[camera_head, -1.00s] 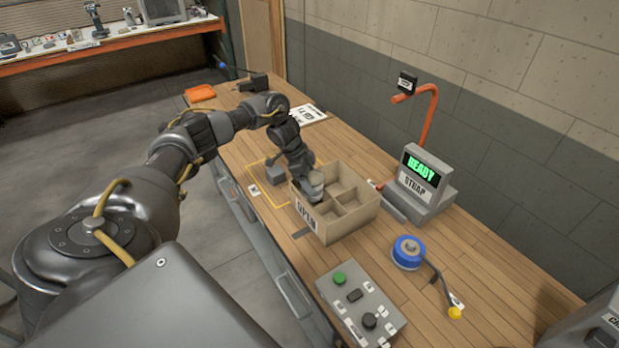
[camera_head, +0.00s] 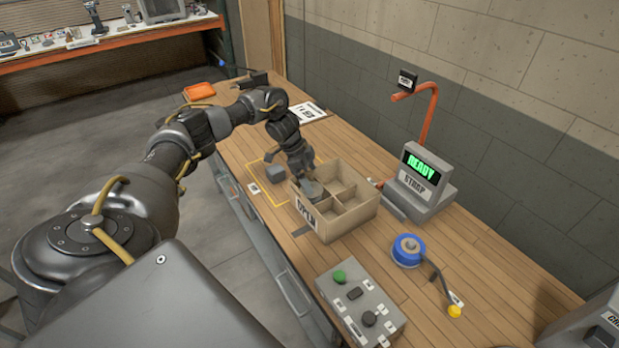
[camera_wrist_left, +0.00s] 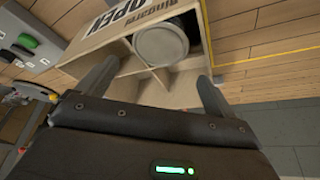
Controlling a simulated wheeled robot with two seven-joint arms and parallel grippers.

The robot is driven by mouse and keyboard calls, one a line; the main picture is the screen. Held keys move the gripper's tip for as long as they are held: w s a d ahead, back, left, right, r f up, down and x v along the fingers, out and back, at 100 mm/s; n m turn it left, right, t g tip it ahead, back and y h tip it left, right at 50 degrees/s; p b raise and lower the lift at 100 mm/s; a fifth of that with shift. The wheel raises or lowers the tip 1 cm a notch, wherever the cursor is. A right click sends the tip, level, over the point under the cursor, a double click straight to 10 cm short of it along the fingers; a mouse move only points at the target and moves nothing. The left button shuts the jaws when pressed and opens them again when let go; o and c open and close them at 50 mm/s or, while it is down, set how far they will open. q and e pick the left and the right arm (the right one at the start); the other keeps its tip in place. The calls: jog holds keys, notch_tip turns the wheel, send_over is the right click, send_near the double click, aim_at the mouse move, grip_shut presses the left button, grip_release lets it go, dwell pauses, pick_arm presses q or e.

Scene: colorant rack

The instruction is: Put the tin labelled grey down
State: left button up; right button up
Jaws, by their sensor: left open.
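A round grey tin (camera_head: 312,189) sits in the near-left compartment of the divided wooden box marked OPEN (camera_head: 334,232). In the left wrist view the tin (camera_wrist_left: 160,42) shows its round lid inside the box (camera_wrist_left: 98,42). Its label cannot be read. My left gripper (camera_head: 303,172) is just above the tin at the box's left edge. In the left wrist view its fingers (camera_wrist_left: 158,70) are spread apart with nothing between them. The other visible compartments look empty. My right gripper is not in view.
A READY-STRAP machine (camera_head: 424,185) stands right of the box. The right front table has free room.

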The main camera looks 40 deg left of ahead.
pick_arm(q)
jog(key=b+v, duration=0.1)
jog(key=v, duration=1)
jog(key=shift+r, duration=0.2)
jog(key=shift+s+a, duration=0.1)
